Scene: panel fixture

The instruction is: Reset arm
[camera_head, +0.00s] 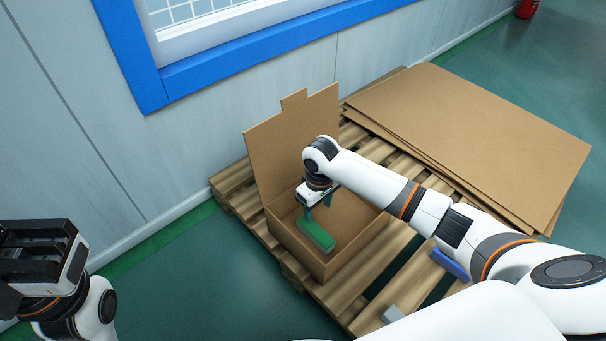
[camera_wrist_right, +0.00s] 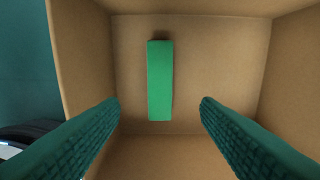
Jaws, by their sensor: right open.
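My right gripper (camera_head: 318,208) reaches down into an open cardboard box (camera_head: 292,250). Its two dark green textured fingers are spread wide with nothing between their tips in the right wrist view (camera_wrist_right: 160,102). A bright green block (camera_head: 316,236) lies in the box below the gripper. In the right wrist view the green block (camera_wrist_right: 160,80) lies lengthwise on the box floor, ahead of the fingers and apart from them. My left gripper (camera_head: 42,248) is at the left edge of the head view, away from the box; its jaw opening is unclear.
The box stands on a wooden pallet (camera_head: 232,186), its tall flap (camera_head: 275,140) raised at the back. Flat cardboard sheets (camera_head: 480,125) lie on the right. A blue object (camera_head: 450,264) and a grey object (camera_head: 392,314) are near my right arm. A wall stands behind.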

